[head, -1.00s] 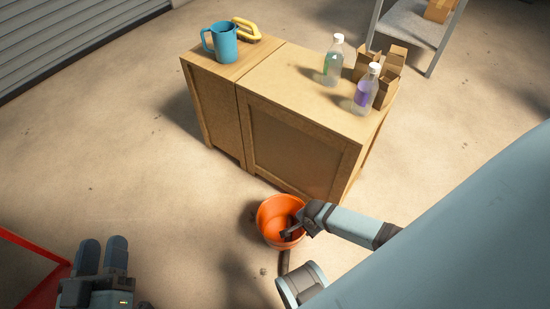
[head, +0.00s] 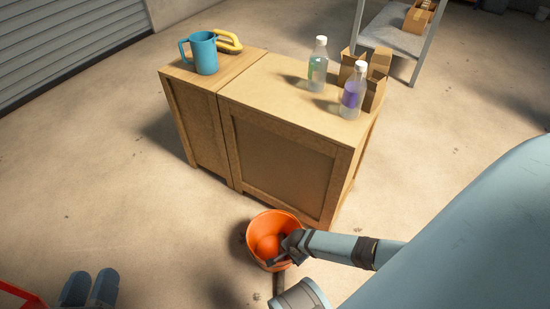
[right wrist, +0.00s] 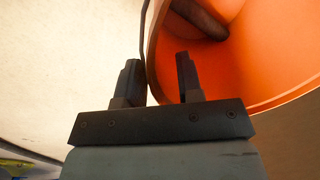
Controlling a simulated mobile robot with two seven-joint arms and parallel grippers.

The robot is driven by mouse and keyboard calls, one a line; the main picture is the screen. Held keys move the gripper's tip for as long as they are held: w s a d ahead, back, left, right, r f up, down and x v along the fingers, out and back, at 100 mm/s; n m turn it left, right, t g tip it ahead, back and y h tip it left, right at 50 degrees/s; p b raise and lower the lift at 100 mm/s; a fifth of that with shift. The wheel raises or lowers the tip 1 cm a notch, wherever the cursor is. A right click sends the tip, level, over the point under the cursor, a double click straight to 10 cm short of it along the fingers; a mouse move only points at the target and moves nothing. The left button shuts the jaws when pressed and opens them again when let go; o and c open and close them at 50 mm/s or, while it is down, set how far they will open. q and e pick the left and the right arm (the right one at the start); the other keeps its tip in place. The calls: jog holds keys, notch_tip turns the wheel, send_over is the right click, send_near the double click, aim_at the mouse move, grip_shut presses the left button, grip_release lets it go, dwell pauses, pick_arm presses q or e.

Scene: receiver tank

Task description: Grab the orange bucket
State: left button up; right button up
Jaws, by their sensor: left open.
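The orange bucket (head: 258,232) stands on the floor at the front foot of the wooden cabinet. In the head view my right gripper (head: 287,256) is at the bucket's near right rim and partly covers it. In the right wrist view the bucket's orange inside (right wrist: 270,65) fills the upper right. My right gripper (right wrist: 158,75) straddles the rim there, one finger outside the bucket and one inside. A gap shows between the fingers and the thin wall. My left gripper (head: 89,288) is open and empty at the bottom left, its lower part cut off.
The wooden cabinet (head: 280,165) stands just behind the bucket. On it are a blue jug (head: 203,54), a yellow-handled brush (head: 229,42), two bottles (head: 317,65) and cardboard boxes (head: 375,75). A red frame (head: 20,295) is at the lower left. Floor left of the bucket is clear.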

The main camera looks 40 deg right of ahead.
jog(key=shift+f, duration=0.6)
grip_shut()
jog(key=shift+w+r, duration=0.1)
